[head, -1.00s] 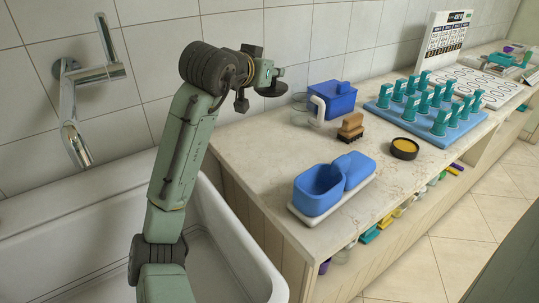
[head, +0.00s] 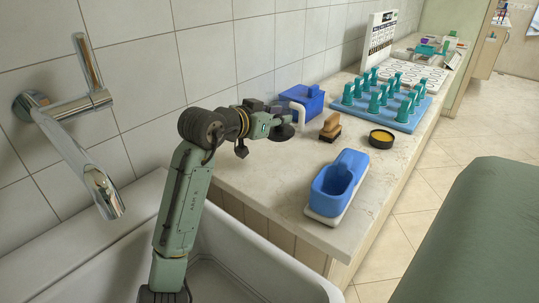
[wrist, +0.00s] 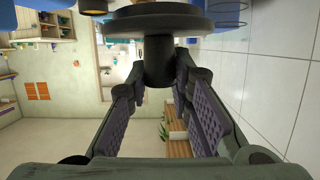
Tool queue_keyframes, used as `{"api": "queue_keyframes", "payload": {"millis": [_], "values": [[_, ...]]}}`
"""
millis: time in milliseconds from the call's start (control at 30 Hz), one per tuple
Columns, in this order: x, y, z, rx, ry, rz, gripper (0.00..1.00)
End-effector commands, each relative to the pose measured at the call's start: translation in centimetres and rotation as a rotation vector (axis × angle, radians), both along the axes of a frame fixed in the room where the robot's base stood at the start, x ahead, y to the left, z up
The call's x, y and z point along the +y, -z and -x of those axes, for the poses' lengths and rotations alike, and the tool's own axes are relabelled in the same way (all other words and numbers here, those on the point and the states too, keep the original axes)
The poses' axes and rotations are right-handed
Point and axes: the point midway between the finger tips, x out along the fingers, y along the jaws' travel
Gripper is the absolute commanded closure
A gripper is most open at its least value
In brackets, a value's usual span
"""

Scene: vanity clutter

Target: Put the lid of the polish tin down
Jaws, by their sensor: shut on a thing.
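The lid of the polish tin is a dark round disc with a knob (head: 283,132). My gripper (head: 274,112) is shut on its knob and holds it over the near-left part of the counter, by the blue box. In the wrist view the lid (wrist: 158,20) spans the top, with its knob between the fingers of my gripper (wrist: 158,75). The open polish tin (head: 381,139), black with yellow polish inside, stands on the counter to the right of the lid. I cannot tell the gap between lid and counter.
A wooden brush (head: 330,127) stands between the lid and the tin. A blue box (head: 303,98) is behind the gripper. A blue container (head: 338,185) on a white tray is in front. A blue board with teal pegs (head: 405,117) lies further back. The counter (head: 255,175) is bare at front left.

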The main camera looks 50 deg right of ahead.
Motion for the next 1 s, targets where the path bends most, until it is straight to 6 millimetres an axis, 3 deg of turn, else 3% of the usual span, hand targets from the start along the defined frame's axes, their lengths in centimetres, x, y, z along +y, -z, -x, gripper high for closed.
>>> {"api": "queue_keyframes", "payload": {"millis": [700,1000], "values": [[-0.2,9.4,0.3,0.006,0.010,0.000,0.99],[-0.2,10.3,0.3,0.001,0.011,0.002,0.99]]}}
